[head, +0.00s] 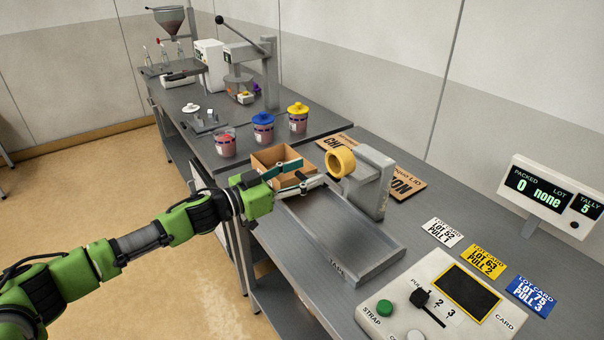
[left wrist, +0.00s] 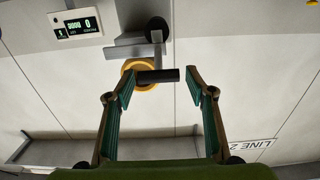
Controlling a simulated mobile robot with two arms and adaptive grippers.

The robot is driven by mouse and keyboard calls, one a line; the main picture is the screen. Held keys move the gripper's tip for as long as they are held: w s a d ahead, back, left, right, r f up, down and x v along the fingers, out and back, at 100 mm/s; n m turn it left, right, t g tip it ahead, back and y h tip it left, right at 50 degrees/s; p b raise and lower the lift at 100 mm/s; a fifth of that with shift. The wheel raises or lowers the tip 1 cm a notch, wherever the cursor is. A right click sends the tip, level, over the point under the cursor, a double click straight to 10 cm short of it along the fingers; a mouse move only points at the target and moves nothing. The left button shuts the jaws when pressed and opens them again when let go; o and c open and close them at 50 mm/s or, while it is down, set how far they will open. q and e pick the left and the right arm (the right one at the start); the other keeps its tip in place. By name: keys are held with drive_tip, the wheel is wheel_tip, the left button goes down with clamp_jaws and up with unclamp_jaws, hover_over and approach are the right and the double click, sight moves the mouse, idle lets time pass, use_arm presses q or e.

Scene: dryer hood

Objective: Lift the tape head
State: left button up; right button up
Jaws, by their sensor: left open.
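The tape head (head: 372,182) is a grey upright housing with a yellow tape roll (head: 340,162) on its left side. My left gripper (head: 313,172) is open, just left of the roll, fingers pointing toward the tape head. The bar lies close to the right fingertip in the wrist view; I cannot tell whether they touch. My right gripper is out of view.
An open cardboard box (head: 268,158) sits just behind my left gripper. A printed cardboard lid (head: 405,184) lies behind the tape head. The TAPE tray (head: 330,232) is empty. Lidded tubs stand farther back; a control panel (head: 440,300) and lot cards are at the right.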

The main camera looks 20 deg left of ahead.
use_arm(q)
drive_tip(key=shift+f, duration=0.1)
drive_tip(key=shift+s+a+f, duration=0.1)
drive_tip(key=shift+s+a, duration=0.1)
drive_tip(key=shift+s, duration=0.05)
drive_tip(key=v, duration=1.1)
drive_tip(key=shift+s, duration=0.15)
drive_tip(key=shift+a, duration=0.15)
